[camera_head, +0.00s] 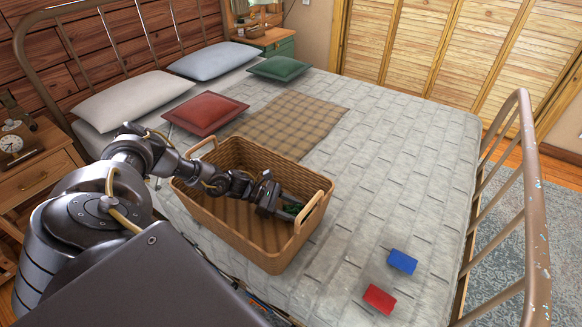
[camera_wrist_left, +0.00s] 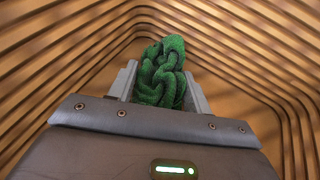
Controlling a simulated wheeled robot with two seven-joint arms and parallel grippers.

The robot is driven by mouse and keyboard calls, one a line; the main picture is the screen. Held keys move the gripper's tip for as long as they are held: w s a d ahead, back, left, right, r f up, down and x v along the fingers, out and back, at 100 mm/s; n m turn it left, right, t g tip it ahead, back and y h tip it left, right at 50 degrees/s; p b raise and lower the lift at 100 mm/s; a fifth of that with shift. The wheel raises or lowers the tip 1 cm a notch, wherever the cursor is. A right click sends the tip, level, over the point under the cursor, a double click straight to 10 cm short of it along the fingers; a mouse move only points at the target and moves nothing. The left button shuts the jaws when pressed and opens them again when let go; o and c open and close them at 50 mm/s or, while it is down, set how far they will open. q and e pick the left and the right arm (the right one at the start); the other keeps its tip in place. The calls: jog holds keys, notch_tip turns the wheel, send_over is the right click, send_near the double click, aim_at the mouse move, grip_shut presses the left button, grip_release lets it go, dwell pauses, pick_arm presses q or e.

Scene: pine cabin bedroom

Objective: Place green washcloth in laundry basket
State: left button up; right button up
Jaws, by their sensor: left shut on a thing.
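The laundry basket (camera_head: 240,239) is a brown wicker box with two handles, standing on the bed in the head view. My left gripper (camera_head: 284,211) reaches over its near left side, with the fingers inside near the right-hand handle. The green washcloth (camera_wrist_left: 163,73) is bunched between the two fingers of my left gripper (camera_wrist_left: 160,82) in the left wrist view, with the slatted basket walls around it. My right gripper is not in view.
Pillows and a plaid blanket (camera_head: 293,124) lie behind the basket. A metal footboard (camera_head: 530,200) bounds the right side. The quilt right of the basket is mostly clear.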

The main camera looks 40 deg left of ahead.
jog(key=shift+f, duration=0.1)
pick_arm(q)
jog(key=shift+f, duration=0.1)
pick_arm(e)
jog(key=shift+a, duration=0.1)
pick_arm(q)
jog(key=o, duration=0.9)
jog(key=shift+o, duration=0.2)
jog(key=shift+v, duration=0.95)
jog(key=b+v, duration=0.1)
jog(key=v, duration=0.8)
jog(key=shift+s+r, duration=0.1)
jog(key=shift+r, duration=0.15)
jog(key=shift+s+a+r, duration=0.2)
jog(key=shift+a+r, duration=0.05)
jog(key=shift+a, duration=0.15)
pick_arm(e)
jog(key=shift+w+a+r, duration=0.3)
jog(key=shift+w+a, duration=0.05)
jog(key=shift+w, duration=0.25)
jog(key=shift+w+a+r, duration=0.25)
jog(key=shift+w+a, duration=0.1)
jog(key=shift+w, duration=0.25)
